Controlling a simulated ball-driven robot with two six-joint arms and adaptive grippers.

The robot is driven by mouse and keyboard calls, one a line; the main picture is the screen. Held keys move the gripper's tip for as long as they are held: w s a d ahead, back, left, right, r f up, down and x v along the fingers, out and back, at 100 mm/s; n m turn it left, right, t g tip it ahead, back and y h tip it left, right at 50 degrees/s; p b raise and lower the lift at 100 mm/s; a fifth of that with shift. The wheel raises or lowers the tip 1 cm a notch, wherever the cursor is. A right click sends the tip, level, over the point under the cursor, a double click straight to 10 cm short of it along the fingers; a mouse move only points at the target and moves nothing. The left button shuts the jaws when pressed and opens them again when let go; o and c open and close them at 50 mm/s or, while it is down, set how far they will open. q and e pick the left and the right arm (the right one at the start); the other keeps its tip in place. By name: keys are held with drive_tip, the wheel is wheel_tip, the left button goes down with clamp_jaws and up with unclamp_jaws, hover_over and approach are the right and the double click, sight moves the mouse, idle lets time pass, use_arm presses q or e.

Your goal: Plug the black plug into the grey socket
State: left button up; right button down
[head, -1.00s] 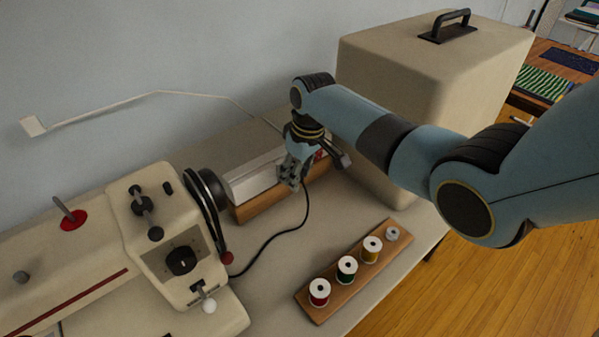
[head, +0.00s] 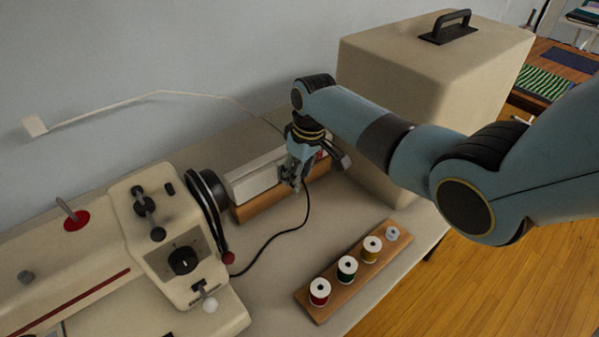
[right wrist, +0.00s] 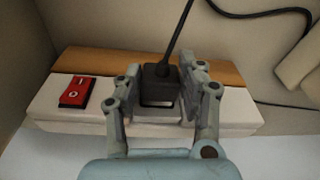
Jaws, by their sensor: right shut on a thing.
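The black plug (right wrist: 159,82) is between the fingers of my right gripper (right wrist: 158,100) in the right wrist view, with its cable running up from it. In the head view my right gripper (head: 291,182) is at the front of the white power strip (head: 252,182) and hides the plug. The strip also shows in the right wrist view (right wrist: 240,112), with a red switch (right wrist: 75,92) on it. The plug sits over the strip's top; a pale edge shows below it. I cannot make out the grey socket or how deep the plug is. My left gripper is not in view.
A cream sewing machine (head: 165,240) stands at the left, joined to the black cable (head: 275,240). A wooden rack (head: 325,300) with several thread spools lies in front. A big beige case (head: 400,70) stands behind my right arm. The table between cable and rack is clear.

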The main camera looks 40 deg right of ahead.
drive_tip(key=shift+p, duration=0.5)
idle(1.1)
drive_tip(key=shift+w+b, duration=0.45)
drive_tip(key=shift+w, duration=0.1)
idle(0.3)
drive_tip(key=c, duration=0.7)
unclamp_jaws()
drive_tip(key=shift+r, duration=0.1)
wheel_tip(320, 180, up, 12)
drive_tip(key=s, duration=0.1)
drive_tip(key=shift+s+d, duration=0.3)
drive_tip(key=shift+f, duration=0.2)
